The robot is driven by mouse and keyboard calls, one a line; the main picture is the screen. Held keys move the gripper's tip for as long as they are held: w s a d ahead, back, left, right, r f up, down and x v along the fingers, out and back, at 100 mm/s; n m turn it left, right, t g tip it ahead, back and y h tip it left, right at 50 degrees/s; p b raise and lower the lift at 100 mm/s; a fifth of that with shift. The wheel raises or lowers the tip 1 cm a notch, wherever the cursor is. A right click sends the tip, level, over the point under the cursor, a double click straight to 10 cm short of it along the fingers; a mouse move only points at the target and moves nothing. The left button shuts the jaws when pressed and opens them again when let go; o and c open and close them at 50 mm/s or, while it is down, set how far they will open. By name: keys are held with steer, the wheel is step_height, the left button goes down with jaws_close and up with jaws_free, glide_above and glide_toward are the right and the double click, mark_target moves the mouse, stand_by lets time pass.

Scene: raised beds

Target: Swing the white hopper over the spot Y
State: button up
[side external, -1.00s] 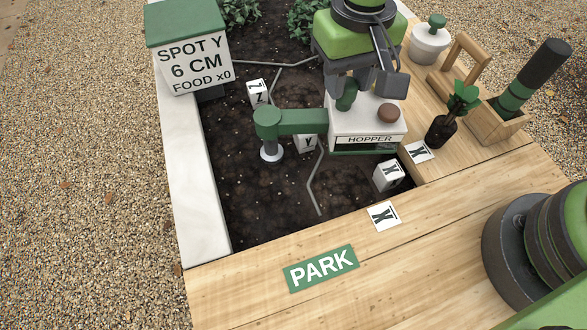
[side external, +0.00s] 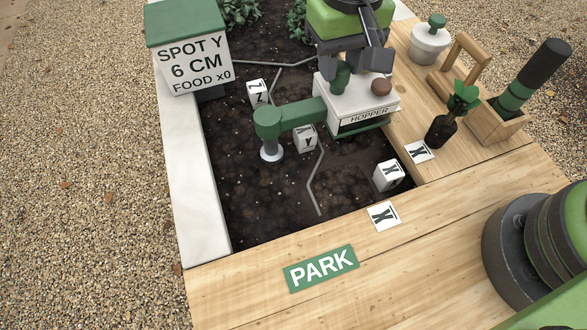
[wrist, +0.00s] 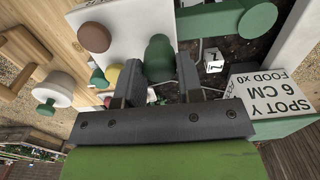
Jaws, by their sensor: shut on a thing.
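The white hopper (side external: 350,95) hangs over the soil at the right of the bed, on a green arm (side external: 300,113) that pivots on a post (side external: 271,150). My gripper (side external: 343,75) is shut on the hopper's green knob; the knob (wrist: 159,58) shows between the fingers in the wrist view. A white block marked Y (side external: 305,139) stands in the soil below the green arm, left of the hopper. A block marked X (side external: 388,175) stands nearer the front right, and a block marked Z (side external: 257,92) at the back left. A sign (side external: 198,65) reads SPOT Y, 6 CM, FOOD x0.
A green PARK plate (side external: 321,268) and X cards (side external: 383,215) lie on the wooden edge. Grey tubing (side external: 312,185) crosses the soil.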

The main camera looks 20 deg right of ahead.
steer(key=o, duration=0.5)
steer(key=shift+r, duration=0.1)
steer(key=shift+r, duration=3.4)
steer(key=s+d+r+m+t+y, duration=0.25)
steer(key=s+d+r, duration=0.35)
steer(key=d+r, duration=0.5)
steer(key=s+d+r+t, duration=0.1)
steer(key=s, duration=0.3)
steer(key=s+d+r+m+t, duration=0.1)
steer(key=s+d+t, duration=0.1)
steer(key=s, duration=0.3)
steer(key=s+d+r+t, duration=0.1)
steer(key=s, duration=0.3)
steer(key=shift+s+d+m+t+h, duration=0.25)
steer(key=shift+s+d+t, duration=0.1)
steer(key=shift+s+d, duration=0.05)
